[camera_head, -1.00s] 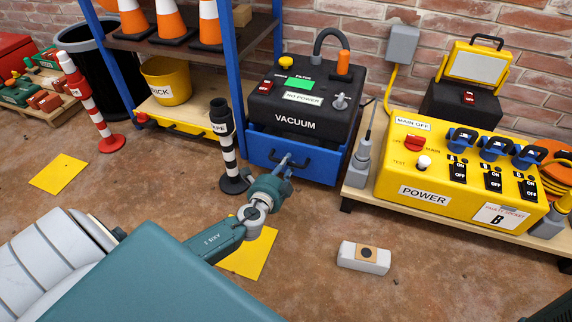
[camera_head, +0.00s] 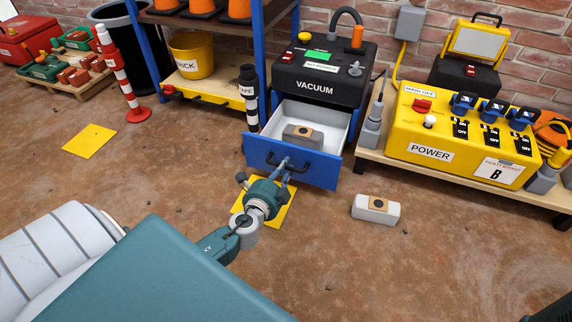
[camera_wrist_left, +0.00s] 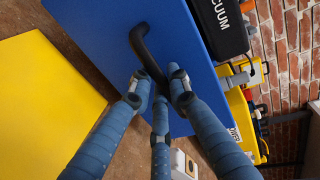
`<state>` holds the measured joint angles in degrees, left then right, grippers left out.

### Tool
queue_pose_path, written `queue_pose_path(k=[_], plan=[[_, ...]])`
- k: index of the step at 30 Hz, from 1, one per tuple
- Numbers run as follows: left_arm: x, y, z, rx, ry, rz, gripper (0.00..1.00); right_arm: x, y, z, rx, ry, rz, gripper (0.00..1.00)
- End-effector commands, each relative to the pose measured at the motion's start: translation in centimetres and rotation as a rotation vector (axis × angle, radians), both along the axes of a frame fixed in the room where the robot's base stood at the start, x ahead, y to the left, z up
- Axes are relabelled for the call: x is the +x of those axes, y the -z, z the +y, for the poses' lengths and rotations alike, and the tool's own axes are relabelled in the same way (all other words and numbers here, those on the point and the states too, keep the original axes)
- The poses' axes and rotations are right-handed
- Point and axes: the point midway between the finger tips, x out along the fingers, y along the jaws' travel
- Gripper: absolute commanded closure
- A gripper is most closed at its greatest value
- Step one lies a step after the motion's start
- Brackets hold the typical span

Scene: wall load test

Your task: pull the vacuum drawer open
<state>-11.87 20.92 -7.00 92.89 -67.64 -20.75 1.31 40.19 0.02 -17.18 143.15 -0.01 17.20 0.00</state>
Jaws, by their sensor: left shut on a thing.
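The vacuum drawer, with its blue front (camera_head: 318,169), stands pulled out below the black vacuum unit (camera_head: 330,75). Its white inside shows, and a grey block (camera_head: 302,137) with a tan patch and dark dot lies in it. My left gripper (camera_head: 281,168) is at the middle of the drawer front, shut on the black drawer handle (camera_wrist_left: 147,50). In the left wrist view the gripper's fingers (camera_wrist_left: 161,88) close around the handle's lower part, against the blue front (camera_wrist_left: 188,60).
A similar light block (camera_head: 376,209) lies on the floor right of the drawer. The yellow power box (camera_head: 455,135) sits on a low wooden platform (camera_head: 460,180) at the right. A black-and-white post (camera_head: 249,98) stands left of the drawer. A yellow floor patch (camera_head: 275,212) lies below it.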

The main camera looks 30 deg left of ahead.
Motion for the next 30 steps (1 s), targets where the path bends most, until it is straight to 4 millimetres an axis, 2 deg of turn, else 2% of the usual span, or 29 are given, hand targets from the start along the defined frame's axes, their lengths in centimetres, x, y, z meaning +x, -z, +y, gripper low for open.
queue_pose_path(k=[15,16,18,26,30], plan=[[-0.3,-0.2,0.0,0.001,-0.001,-0.003,1.00,0.1,0.0,0.0,0.000,0.000,0.002,0.60],[-0.3,-0.2,0.0,0.001,-0.001,-0.003,0.79,0.1,0.0,0.0,0.000,0.000,0.002,0.60],[-0.3,-0.2,0.0,0.001,-0.001,-0.003,0.67,0.1,0.0,0.0,0.000,0.000,0.002,0.60],[-0.4,-0.1,-0.1,0.000,0.000,-0.002,0.67,0.1,0.1,-0.1,0.003,-0.003,0.004,0.60],[-1.2,-0.1,-0.3,0.000,0.000,0.000,0.67,0.0,0.1,-0.1,0.003,-0.002,0.003,0.60]])
